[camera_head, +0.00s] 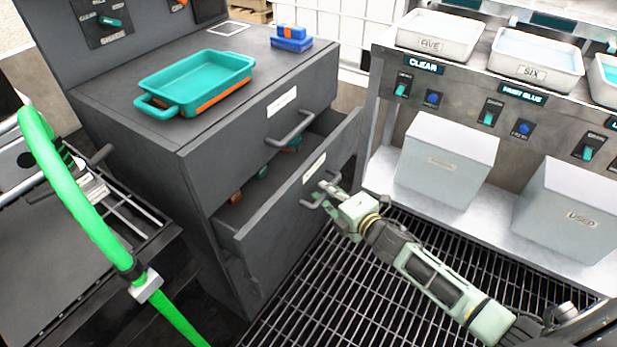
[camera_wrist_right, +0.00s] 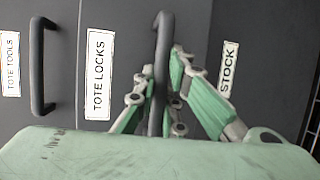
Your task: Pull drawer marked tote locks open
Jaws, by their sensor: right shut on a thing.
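The tote locks drawer (camera_head: 290,205) is the lower drawer of the dark grey cabinet in the head view. It stands partly open, with orange and teal items visible inside. Its white label reads TOTE LOCKS in the right wrist view (camera_wrist_right: 97,75). My right gripper (camera_head: 322,195) is at this drawer's front. In the right wrist view its fingers are shut around the dark bar handle (camera_wrist_right: 163,45), one on each side. The fingers hide part of the handle. My left gripper is not in view.
The upper drawer with its handle (camera_head: 291,129) is closed above. A teal tray (camera_head: 197,80) and blue-orange blocks (camera_head: 291,39) sit on the cabinet top. A green hose (camera_head: 75,190) crosses the left. Grey bins (camera_head: 447,160) stand at right; the grated floor (camera_head: 345,270) before the drawer looks clear.

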